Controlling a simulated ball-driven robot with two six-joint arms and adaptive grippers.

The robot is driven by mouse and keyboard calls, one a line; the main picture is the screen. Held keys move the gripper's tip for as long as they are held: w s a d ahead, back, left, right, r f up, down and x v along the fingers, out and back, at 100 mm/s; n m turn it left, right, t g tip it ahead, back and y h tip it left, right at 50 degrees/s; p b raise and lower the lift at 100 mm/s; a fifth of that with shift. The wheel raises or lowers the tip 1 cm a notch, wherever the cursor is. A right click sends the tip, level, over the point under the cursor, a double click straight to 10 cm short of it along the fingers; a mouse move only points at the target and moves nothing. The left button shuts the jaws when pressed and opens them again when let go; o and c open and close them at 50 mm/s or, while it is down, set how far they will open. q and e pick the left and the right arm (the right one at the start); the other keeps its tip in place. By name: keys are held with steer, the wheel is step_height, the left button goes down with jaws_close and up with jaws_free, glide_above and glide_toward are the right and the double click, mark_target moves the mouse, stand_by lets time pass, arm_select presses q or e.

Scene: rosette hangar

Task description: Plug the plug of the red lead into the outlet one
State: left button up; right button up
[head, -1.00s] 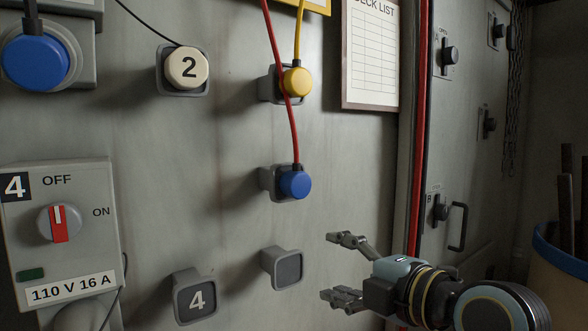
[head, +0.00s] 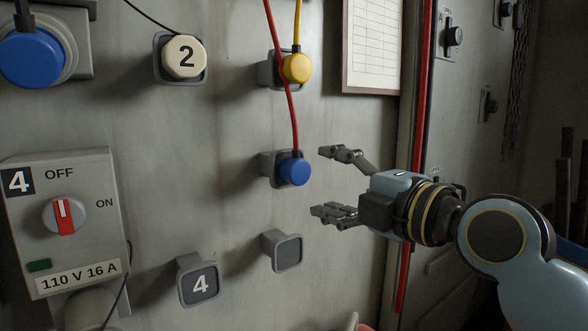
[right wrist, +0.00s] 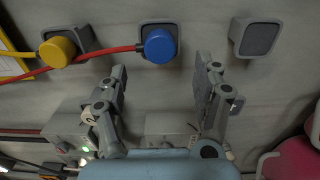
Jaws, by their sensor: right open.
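The red lead (head: 283,85) hangs down to its blue round plug (head: 295,172), which sits on a grey wall holder (head: 268,168). In the right wrist view the blue plug (right wrist: 160,45) is just beyond my fingertips, roughly centred between them. My right gripper (head: 323,182) is open and empty, to the right of the plug and level with it, fingers pointing at it and apart from it. It also shows in the right wrist view (right wrist: 160,70). No outlet marked one can be made out. My left gripper is not in view.
A yellow plug (head: 297,68) sits on the holder above. An empty holder (head: 283,251) is below, beside a holder marked 4 (head: 199,283). A cream plug marked 2 (head: 184,57), a large blue plug (head: 30,58) and outlet box four (head: 85,225) are left.

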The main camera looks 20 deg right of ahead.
mark_target(301, 173)
steer(key=shift+b+x, duration=0.75)
steer(key=shift+x, duration=3.25)
steer(key=shift+b, duration=0.35)
jaws_close()
steer(key=shift+f, duration=0.1)
steer(key=shift+v, duration=3.05)
